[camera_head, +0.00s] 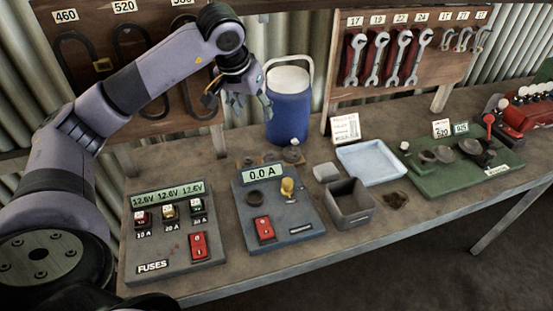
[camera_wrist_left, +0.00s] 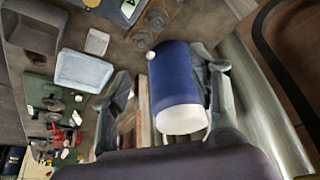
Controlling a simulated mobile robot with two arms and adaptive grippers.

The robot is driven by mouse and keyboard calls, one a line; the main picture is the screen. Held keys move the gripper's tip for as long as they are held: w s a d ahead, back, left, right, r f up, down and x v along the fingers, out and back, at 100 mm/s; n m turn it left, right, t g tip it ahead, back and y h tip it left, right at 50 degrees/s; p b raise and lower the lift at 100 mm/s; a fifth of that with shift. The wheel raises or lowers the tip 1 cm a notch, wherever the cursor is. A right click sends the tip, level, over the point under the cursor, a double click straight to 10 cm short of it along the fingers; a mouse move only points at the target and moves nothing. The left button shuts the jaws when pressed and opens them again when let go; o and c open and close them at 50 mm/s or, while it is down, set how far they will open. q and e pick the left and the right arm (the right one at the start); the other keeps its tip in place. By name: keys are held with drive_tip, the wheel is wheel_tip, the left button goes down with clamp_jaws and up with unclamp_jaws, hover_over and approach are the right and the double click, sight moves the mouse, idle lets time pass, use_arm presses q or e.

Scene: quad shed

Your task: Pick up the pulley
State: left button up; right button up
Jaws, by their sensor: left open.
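Dark round parts that look like pulleys (camera_head: 444,153) sit on a green board (camera_head: 455,183) at the right of the bench. I cannot tell which one is the task's pulley. The board also shows in the left wrist view (camera_wrist_left: 38,92), at the left edge. My left gripper (camera_head: 252,104) is open and empty, up in the air beside the blue jug (camera_head: 289,112), well left of the green board. In the left wrist view the jug (camera_wrist_left: 175,75) appears between the fingers (camera_wrist_left: 170,76), but no grip on it shows. My right gripper is not in view.
A light blue tray (camera_head: 371,163) and a grey open bin (camera_head: 349,207) lie between the jug and green board. The fuse panel (camera_head: 172,240) and ammeter panel (camera_head: 275,212) stand nearer left. Wrenches (camera_head: 378,57) and belts hang behind. A red machine (camera_head: 525,108) stands far right.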

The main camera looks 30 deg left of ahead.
use_arm(q)
wheel_tip(320, 180, down, 3)
drive_tip(key=b, duration=0.2)
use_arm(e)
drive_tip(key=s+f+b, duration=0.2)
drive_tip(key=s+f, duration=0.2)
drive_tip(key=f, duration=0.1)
use_arm(q)
approach(270, 154)
drive_tip(key=p+x, duration=0.1)
drive_tip(key=x, duration=0.1)
drive_tip(key=p+x, duration=0.1)
drive_tip(key=x, duration=0.1)
drive_tip(key=shift+s+a+f+p, duration=0.1)
drive_tip(key=shift+s+f+p, duration=0.1)
drive_tip(key=shift+s+p, duration=0.1)
drive_tip(key=shift+w+f+p, duration=0.35)
drive_tip(key=shift+f+p, duration=0.15)
drive_tip(key=x, duration=0.1)
drive_tip(key=p+x, duration=0.1)
drive_tip(key=x, duration=0.1)
drive_tip(key=shift+w+f, duration=0.2)
drive_tip(key=shift+w, duration=0.15)
drive_tip(key=shift+w+f, duration=0.1)
drive_tip(key=shift+f, duration=0.2)
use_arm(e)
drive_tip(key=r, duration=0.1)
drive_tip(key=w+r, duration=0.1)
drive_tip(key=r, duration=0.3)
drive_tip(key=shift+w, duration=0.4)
